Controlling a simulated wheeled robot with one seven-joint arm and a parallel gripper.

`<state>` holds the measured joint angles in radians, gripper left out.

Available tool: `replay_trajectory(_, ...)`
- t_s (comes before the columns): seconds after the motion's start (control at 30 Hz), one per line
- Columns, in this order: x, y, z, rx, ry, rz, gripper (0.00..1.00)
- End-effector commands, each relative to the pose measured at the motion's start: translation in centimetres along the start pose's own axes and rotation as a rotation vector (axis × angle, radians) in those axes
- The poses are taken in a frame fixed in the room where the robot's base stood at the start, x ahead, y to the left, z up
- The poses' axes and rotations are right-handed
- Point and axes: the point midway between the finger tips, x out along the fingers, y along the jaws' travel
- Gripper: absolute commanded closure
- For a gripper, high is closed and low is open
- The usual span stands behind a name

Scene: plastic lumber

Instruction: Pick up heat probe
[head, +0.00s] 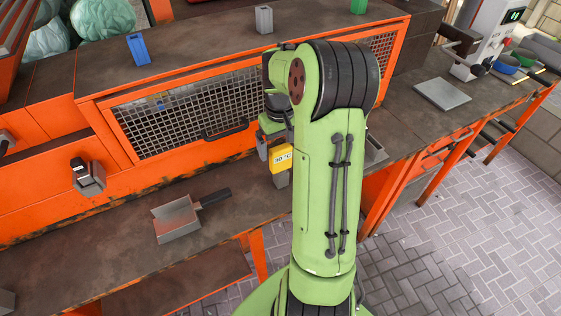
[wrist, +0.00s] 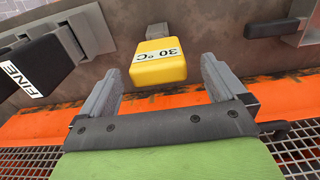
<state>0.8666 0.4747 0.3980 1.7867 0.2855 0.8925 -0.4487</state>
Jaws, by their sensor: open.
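The heat probe is a yellow block marked "30 °C" with a grey end. In the head view the heat probe (head: 282,157) shows just left of my green arm, over the bench. In the wrist view the heat probe (wrist: 160,70) is ahead of my gripper (wrist: 160,82), roughly centred between the two grey fingers. My gripper is open with nothing between the fingers; whether the tips reach beside the probe's near end is hard to tell. In the head view my arm hides most of the gripper.
A black block labelled "FINE" (wrist: 30,68) lies left of the probe in the wrist view. A grey scoop (head: 177,220) lies on the bench. An orange mesh-fronted cabinet (head: 95,110) stands behind. A grey plate (head: 442,93) lies right. Bench around the scoop is clear.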

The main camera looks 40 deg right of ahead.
Motion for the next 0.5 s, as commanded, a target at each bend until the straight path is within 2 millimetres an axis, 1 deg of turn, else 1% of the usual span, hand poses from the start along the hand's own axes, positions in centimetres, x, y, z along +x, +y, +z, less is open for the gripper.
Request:
replay_trajectory(0.1, 2.3, 0.1, 0.1, 0.002, -0.005, -0.002, 0.02)
replay_trajectory(0.23, 4.5, 0.1, 0.1, 0.001, -0.003, -0.001, 0.02)
replay_trajectory(0.33, 5.1, 0.1, 0.1, 0.001, -0.001, 0.0, 0.02)
replay_trajectory(0.5, 5.0, 0.1, 0.0, 0.001, 0.0, 0.001, 0.02)
